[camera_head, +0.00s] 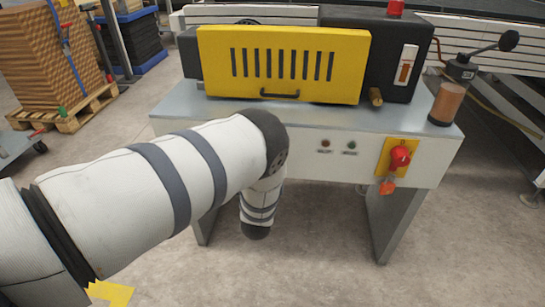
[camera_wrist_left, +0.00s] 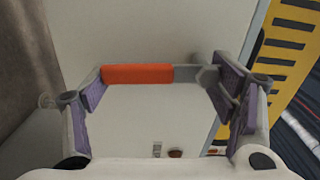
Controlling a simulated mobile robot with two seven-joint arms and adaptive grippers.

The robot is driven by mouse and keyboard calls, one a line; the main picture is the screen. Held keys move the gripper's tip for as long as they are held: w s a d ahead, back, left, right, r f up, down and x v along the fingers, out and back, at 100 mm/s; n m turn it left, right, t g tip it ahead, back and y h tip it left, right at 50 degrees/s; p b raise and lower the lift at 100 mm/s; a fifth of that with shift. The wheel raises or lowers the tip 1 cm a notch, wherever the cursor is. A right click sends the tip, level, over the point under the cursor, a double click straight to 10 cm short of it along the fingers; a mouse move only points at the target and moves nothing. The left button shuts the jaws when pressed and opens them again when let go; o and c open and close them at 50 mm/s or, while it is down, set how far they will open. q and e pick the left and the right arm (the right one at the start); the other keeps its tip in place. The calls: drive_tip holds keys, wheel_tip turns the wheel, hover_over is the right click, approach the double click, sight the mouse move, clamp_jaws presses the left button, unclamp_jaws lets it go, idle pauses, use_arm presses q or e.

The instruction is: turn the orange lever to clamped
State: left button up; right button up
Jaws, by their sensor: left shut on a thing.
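The orange lever (camera_wrist_left: 137,73) shows in the left wrist view as an orange grip on a grey shaft, lying crosswise in front of a pale panel. My left gripper (camera_wrist_left: 158,85) has its purple-padded fingers at the two ends of the lever, one by the orange end and one by the grey end, and is shut on it lengthwise. In the head view my left arm reaches across from the left and hides the lever and the gripper. I see no clamped marking. My right gripper is not in view.
The coater's yellow slotted guard (camera_head: 282,64) stands on the grey table (camera_head: 330,114). A red switch (camera_head: 400,157) is on its front right. A brown cylinder (camera_head: 446,103) stands at the table's right end. A pallet of brown stock (camera_head: 52,60) is at back left.

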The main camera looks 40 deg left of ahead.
use_arm(q)
drive_tip(key=shift+s+a+m, duration=0.1)
drive_tip(key=shift+a+m, duration=0.05)
drive_tip(key=shift+m, duration=0.25)
drive_tip(key=shift+a, duration=0.1)
drive_tip(key=o, duration=1.7)
drive_tip(key=shift+s, duration=0.1)
drive_tip(key=v, duration=1.2)
